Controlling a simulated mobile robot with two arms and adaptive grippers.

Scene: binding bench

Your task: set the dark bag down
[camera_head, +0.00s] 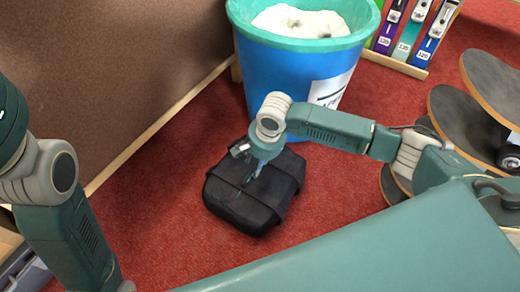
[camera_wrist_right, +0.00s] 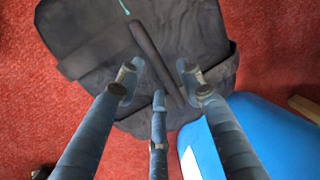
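The dark bag (camera_head: 240,205) is a black, boxy bag with a strap. Whether a fingertip touches the handle is hard to tell. My left arm shows at the left, its gripper out of view.
A blue bin (camera_head: 290,75) with a green rim and white contents stands just behind the bag. A brown panel (camera_head: 110,70) borders the carpet at left. Skateboard-like decks (camera_head: 465,125) lie at right, near a rack of coloured binders (camera_head: 412,35). Red carpet (camera_head: 165,215) is bare left of the bag.

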